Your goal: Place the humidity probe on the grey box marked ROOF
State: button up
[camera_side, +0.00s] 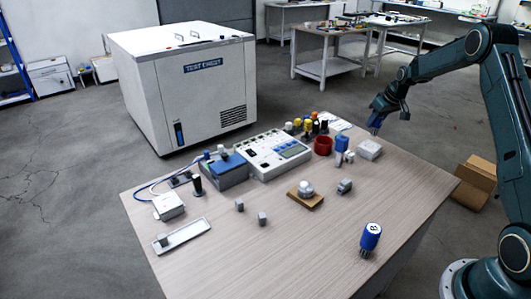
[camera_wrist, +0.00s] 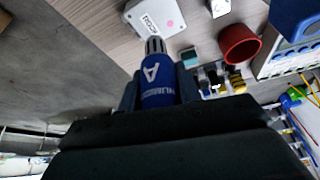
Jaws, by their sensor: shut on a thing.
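My gripper (camera_side: 376,121) is shut on the blue humidity probe (camera_wrist: 157,85), which is marked A and has a ribbed grey tip. The tip points away from the gripper, toward a pale grey box (camera_wrist: 158,14). The box's small upside-down lettering looks like ROOF. In the side view, this box (camera_side: 369,149) lies at the table's right back edge. The held probe (camera_side: 376,129) is just above it there; whether the tip touches the box cannot be told. Another blue probe (camera_side: 370,239) marked B stands near the table's front right.
Left of the box are a small blue-and-white item (camera_side: 342,145) and a red cup (camera_side: 323,146). A metal connector (camera_side: 344,186) and a round white sensor on a wooden base (camera_side: 306,195) lie nearer the front. Another pale box (camera_side: 169,206) is far left.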

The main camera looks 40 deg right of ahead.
aim_at(374, 129)
jog(key=shift+f, duration=1.95)
jog(key=shift+f, duration=0.15)
jog(key=o, duration=1)
jog(key=v, duration=1.2)
jog(key=shift+w+r, duration=0.1)
jog(key=shift+r, duration=0.15)
